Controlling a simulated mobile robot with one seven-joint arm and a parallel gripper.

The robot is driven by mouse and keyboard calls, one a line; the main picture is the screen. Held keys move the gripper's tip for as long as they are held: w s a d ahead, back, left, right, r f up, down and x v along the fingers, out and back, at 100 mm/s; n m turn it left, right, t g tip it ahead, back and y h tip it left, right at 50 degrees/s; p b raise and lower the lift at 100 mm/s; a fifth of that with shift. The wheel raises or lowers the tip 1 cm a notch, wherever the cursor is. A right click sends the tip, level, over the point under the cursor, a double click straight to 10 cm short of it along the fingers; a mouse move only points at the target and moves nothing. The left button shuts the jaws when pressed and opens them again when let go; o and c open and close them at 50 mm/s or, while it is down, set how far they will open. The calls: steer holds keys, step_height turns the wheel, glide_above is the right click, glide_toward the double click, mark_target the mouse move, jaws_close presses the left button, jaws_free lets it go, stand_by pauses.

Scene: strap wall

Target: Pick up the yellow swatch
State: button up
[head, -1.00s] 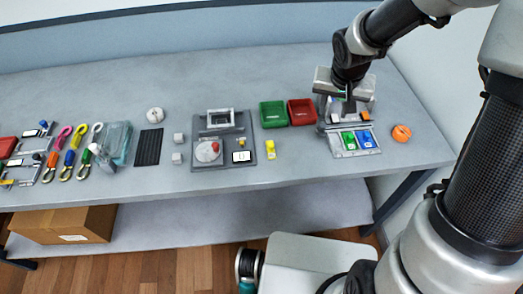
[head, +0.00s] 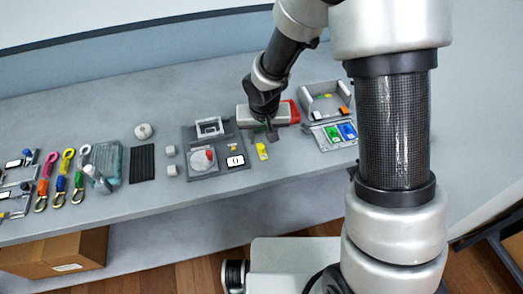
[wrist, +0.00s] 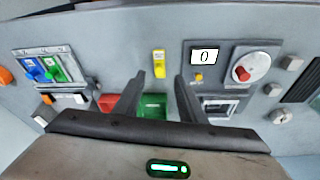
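The yellow swatch (head: 262,151) lies on the grey bench, just right of the panel with the display. It is a small upright-looking yellow piece with a pale patch, and it also shows in the wrist view (wrist: 159,63), centred beyond my fingertips. My gripper (head: 272,136) hangs over the bench just behind and right of the swatch, apart from it. In the wrist view my gripper (wrist: 160,78) is open, with nothing between its fingers.
The display panel (head: 235,160) and red knob (wrist: 242,72) stand beside the swatch. The red bin (head: 293,112) and green bin (wrist: 153,107) lie near my gripper; my gripper hides the green one in the head view. A tray with green and blue pieces (head: 340,132) is at right.

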mark_target(262, 147)
steer(key=x, duration=0.7)
steer(key=shift+w+f, duration=0.15)
steer(key=shift+w, duration=0.2)
jaws_close()
